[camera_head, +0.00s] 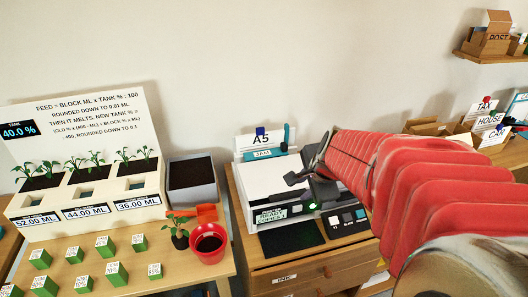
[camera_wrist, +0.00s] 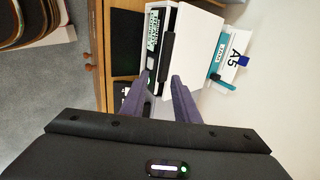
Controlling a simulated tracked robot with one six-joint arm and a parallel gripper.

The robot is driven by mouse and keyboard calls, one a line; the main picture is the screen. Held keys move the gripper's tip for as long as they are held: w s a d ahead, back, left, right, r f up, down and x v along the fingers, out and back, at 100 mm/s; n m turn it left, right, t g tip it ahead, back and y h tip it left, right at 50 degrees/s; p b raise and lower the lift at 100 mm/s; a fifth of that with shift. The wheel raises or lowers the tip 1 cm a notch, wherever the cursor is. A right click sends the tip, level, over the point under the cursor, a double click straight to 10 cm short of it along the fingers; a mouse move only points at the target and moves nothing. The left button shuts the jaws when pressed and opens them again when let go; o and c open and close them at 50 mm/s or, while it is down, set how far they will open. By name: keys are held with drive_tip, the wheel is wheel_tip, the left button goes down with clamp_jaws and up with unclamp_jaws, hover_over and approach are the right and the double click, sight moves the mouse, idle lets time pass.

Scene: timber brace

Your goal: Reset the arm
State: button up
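My red-sleeved arm (camera_head: 415,185) reaches in from the right in the head view. My gripper (camera_head: 298,178) is over the right part of a white and black printer (camera_head: 270,180) on a wooden cabinet. In the wrist view my gripper (camera_wrist: 161,78) shows two purple-grey fingers standing apart with nothing between them. The printer's white top (camera_wrist: 192,40) lies beyond the fingers. I cannot tell whether the fingertips touch the printer. Part of the printer is hidden behind my arm.
An A5 sign (camera_head: 261,140) stands behind the printer. A red pot (camera_head: 208,243), a small plant (camera_head: 179,235) and several green blocks (camera_head: 105,246) stand on the left table. A planter board (camera_head: 85,120) is behind them. Cardboard boxes (camera_head: 428,126) and a wall shelf (camera_head: 495,57) are right.

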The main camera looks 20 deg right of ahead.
drive_tip(key=shift+s+r, duration=0.2)
drive_tip(key=shift+r, duration=0.15)
idle(0.3)
drive_tip(key=s+a+r+n, duration=0.2)
drive_tip(key=s+a+n, duration=0.4)
drive_tip(key=a+n, duration=0.3)
drive_tip(key=s+a+r+n+y, duration=0.1)
drive_tip(key=s+a+r+n, duration=0.2)
drive_tip(key=s+a+n, duration=0.3)
drive_tip(key=a+n, duration=0.3)
drive_tip(key=n, duration=0.1)
drive_tip(key=shift+n+g, duration=0.3)
drive_tip(key=shift+n, duration=0.1)
drive_tip(key=shift+a, duration=0.1)
